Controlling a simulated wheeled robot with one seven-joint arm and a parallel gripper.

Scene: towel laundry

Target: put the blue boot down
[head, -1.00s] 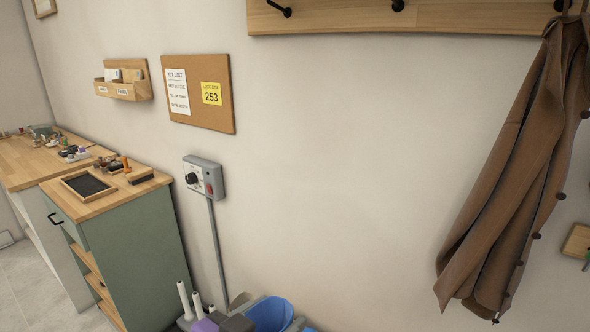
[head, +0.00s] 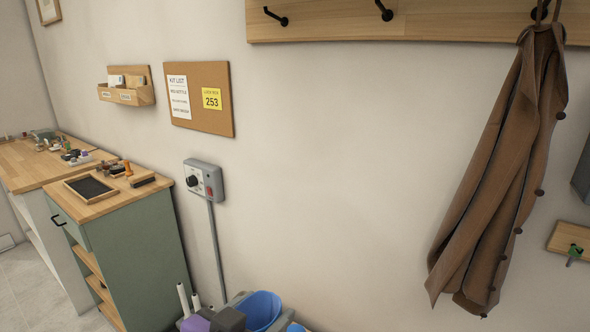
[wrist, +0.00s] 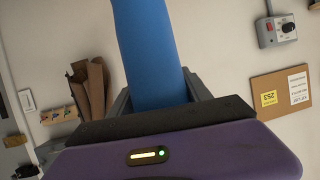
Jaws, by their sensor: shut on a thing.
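The blue boot (head: 262,309) shows at the bottom edge of the head view, its open top facing up and the rest cut off by the frame. In the wrist view the blue boot (wrist: 152,50) runs up out of the picture from between the two grey fingers. My gripper (wrist: 158,88) is shut on it. The boot's foot end and whatever is below it are out of view. In the head view only the top of my gripper (head: 228,318) shows, purple and dark grey, beside the boot.
White rods (head: 184,299) stand just left of my gripper. A green cabinet (head: 135,260) with a wooden top is at the left. A grey control box (head: 204,180) with a pipe is on the wall. A brown coat (head: 500,170) hangs at the right from a hook rail (head: 330,20).

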